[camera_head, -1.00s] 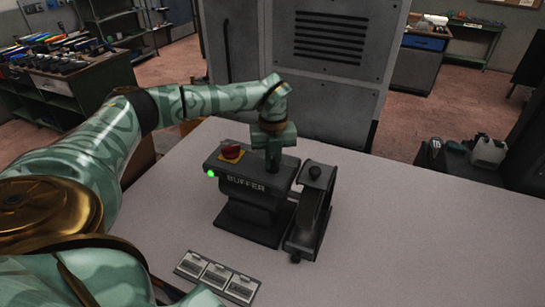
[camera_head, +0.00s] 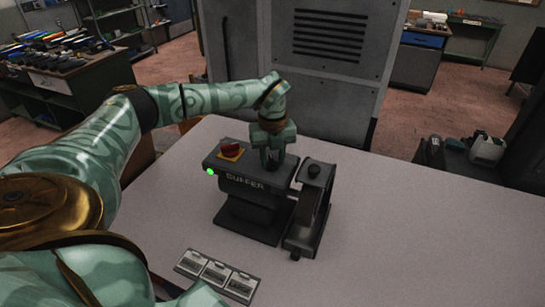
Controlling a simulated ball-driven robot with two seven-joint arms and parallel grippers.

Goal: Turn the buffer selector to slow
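The buffer (camera_head: 247,197) is a dark block on a pedestal, standing on the pale table, with "BUFFER" lettering partly readable on its front. A red knob (camera_head: 229,149) on a yellow plate sits at the left of its top. A green light (camera_head: 210,171) glows at its front left corner. My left gripper (camera_head: 270,165) points down over the right part of the buffer's top, at or very near it. It hides what is beneath it, where the selector may be. Its fingers are too small and dark to judge. My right gripper is not in view.
A panel with several labelled plates (camera_head: 216,274) lies at the table's front. The table (camera_head: 400,240) is clear to the right. A grey cabinet (camera_head: 330,60) stands behind.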

